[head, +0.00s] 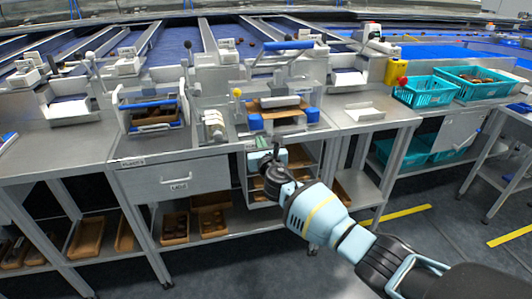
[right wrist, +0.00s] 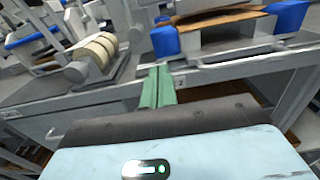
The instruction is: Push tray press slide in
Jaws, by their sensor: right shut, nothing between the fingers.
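The tray press (head: 278,88) stands on the steel bench, with a blue-handled lever above it. Its slide (right wrist: 235,36) shows in the right wrist view as a grey plate between two blue blocks (right wrist: 165,41). A brown tray (right wrist: 218,20) lies on the slide, and it also shows in the head view (head: 277,107). The slide's front sits by the bench's front edge. My right gripper (head: 264,154) is shut and empty, in front of that edge and below the slide. Its green fingers (right wrist: 157,86) are together and point toward the bench front. My left gripper is out of view.
A tape dispenser (head: 213,124) stands left of the press. Another press-like frame (head: 152,108) holds a brown tray further left. A drawer (head: 175,179) and shelves with brown trays are below. Teal crates (head: 425,91) stand at right. The floor in front is open.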

